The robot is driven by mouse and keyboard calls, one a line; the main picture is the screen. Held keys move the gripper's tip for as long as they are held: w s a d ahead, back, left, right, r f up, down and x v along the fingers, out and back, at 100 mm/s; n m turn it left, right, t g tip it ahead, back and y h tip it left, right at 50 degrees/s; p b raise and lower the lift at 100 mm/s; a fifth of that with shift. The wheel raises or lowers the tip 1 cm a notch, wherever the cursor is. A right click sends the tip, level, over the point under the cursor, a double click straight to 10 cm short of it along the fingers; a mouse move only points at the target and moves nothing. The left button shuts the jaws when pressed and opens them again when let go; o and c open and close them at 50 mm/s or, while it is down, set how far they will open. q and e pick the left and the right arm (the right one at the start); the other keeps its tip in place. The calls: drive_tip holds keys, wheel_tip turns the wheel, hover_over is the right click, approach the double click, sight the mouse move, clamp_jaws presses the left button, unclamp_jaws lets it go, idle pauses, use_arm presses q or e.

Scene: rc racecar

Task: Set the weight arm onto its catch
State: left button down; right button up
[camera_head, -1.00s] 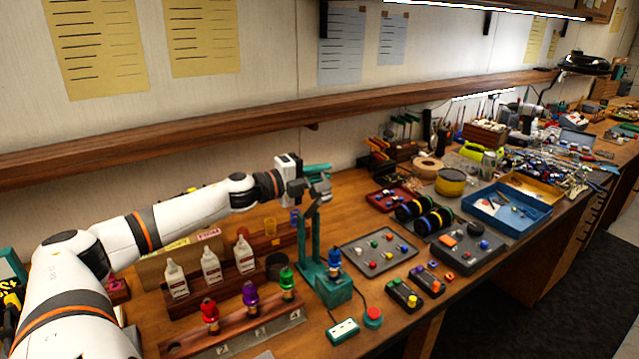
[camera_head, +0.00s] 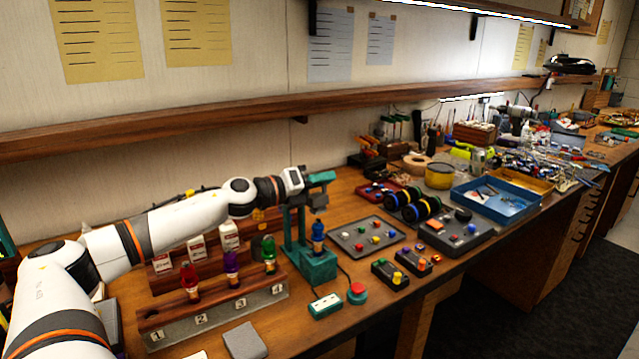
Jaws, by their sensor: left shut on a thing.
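A teal stand (camera_head: 317,264) stands on the bench, with a blue-topped bottle (camera_head: 318,236) on its base. A teal block (camera_head: 321,178), which looks like the weight end of the arm, is at the top of the stand. My left gripper (camera_head: 306,183) is at the stand's top, shut on the weight arm. The fingers are small here and partly hide the arm, and I cannot make out the catch. My right gripper is not in view.
A numbered rack (camera_head: 215,309) with red, purple and green bottles is in front of my left arm. White bottles (camera_head: 195,250) stand behind it. A white-topped box (camera_head: 325,305), red button (camera_head: 357,289) and grey tray (camera_head: 368,237) lie near the stand.

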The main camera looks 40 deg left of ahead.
use_arm(q)
drive_tip(key=shift+d+f+m, duration=0.25)
drive_tip(key=shift+d+m, duration=0.05)
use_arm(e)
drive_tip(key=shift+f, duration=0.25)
use_arm(q)
drive_tip(key=c, duration=1.5)
unclamp_jaws()
drive_tip(key=shift+c, duration=0.2)
drive_tip(key=shift+o, duration=0.2)
drive_tip(key=shift+d+r, duration=0.1)
drive_tip(key=shift+d, duration=0.1)
drive_tip(key=shift+a, duration=0.1)
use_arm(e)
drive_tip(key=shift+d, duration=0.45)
use_arm(q)
drive_tip(key=shift+s+a, duration=0.1)
drive_tip(key=shift+s, duration=0.05)
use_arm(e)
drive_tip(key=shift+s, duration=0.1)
